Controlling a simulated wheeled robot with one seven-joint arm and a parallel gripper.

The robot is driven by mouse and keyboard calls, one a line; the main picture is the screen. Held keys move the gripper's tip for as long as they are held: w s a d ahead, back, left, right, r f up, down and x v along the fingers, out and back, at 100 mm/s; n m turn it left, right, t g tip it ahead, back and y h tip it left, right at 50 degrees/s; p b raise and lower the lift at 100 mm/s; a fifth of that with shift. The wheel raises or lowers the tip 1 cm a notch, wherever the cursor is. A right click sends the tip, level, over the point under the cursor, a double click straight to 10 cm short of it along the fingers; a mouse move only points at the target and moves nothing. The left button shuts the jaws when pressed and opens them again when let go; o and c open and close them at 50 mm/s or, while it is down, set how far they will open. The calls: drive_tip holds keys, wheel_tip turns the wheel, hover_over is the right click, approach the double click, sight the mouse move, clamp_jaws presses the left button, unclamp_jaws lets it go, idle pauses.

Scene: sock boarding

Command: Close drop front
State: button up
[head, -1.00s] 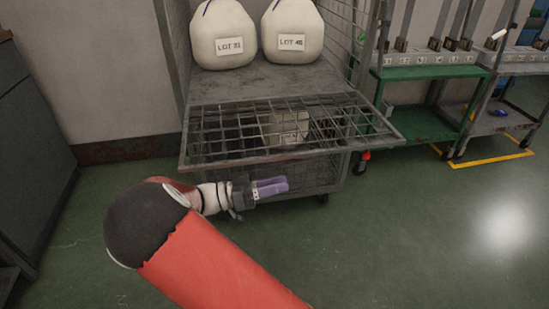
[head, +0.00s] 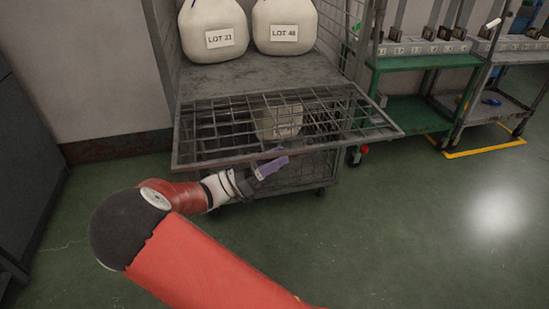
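The drop front (head: 215,158) is a grey wire-mesh panel on the wire cage cart. It is folded down and sticks out roughly level toward me, below the cart's shelf. My gripper (head: 276,164), with purple fingers, is at the panel's front edge, near the middle of its length. The fingertips overlap the edge bar in the picture; I cannot tell whether they touch it or sit just below or in front of it. The fingers show from the side, so their opening is hidden.
Two white sacks, LOT 31 (head: 213,30) and LOT 48 (head: 284,26), sit on the cart's shelf (head: 260,78). Another pale sack (head: 278,121) shows through the mesh below. A green rack (head: 415,110) stands to the right. The green floor in front is clear.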

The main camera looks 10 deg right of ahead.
clamp_jaws()
drive_tip(key=shift+r, duration=0.15)
